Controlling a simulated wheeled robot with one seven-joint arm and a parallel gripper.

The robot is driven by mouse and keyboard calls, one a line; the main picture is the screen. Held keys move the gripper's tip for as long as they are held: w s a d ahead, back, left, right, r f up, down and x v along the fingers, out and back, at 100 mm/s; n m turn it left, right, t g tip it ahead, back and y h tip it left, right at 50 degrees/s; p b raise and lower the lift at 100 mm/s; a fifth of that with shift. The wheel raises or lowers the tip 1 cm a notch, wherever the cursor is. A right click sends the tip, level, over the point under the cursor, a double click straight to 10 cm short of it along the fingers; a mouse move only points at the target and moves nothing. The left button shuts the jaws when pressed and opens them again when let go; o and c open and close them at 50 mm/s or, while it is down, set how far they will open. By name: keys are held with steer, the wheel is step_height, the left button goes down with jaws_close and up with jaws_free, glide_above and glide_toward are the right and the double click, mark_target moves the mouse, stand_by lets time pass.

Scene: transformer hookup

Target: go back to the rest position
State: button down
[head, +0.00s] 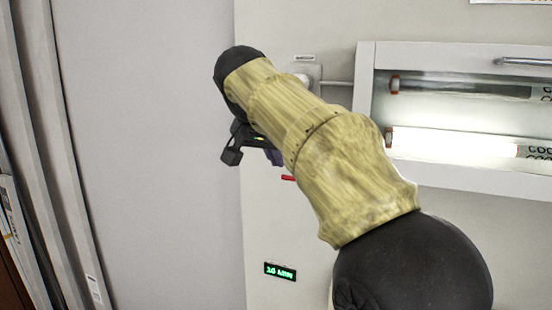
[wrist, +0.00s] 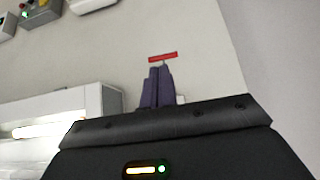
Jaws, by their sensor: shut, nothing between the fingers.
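My gripper shows at the end of my raised arm in the head view, partly hidden behind my tan-sleeved forearm; its dark purple fingers (head: 274,157) just show below the sleeve. In the wrist view, the two fingers of my gripper (wrist: 160,70) are together with nothing between them. A small red strip (wrist: 163,57) is on the pale wall just beyond the fingertips in that view. It also shows in the head view (head: 288,178), just below the fingers. I cannot tell whether the fingertips touch the wall.
A white wall cabinet (head: 366,75) with two tubes, the lower one lit, is right of my arm; it shows at left in the wrist view (wrist: 107,103). A green-lit display (head: 280,271) is low on the wall. A plain grey panel (head: 150,150) is left, with free room before it.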

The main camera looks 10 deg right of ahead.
steer(key=shift+r, duration=0.2)
steer(key=shift+a, duration=0.1)
step_height(320, 180, down, 23)
steer(key=s+n+g+y+b, duration=0.2)
steer(key=n+y, duration=0.1)
steer(key=n, duration=0.2)
steer(key=s+d+f+n+g+b, duration=0.1)
steer(key=s+f, duration=0.7)
steer(key=f, duration=0.2)
steer(key=s+d+f+y, duration=0.1)
steer(key=s+f, duration=0.7)
steer(key=f, duration=0.3)
steer(key=shift+d+n+g+b, duration=0.25)
steer(key=shift+n+g+b, duration=0.1)
steer(key=shift+n+g, duration=0.05)
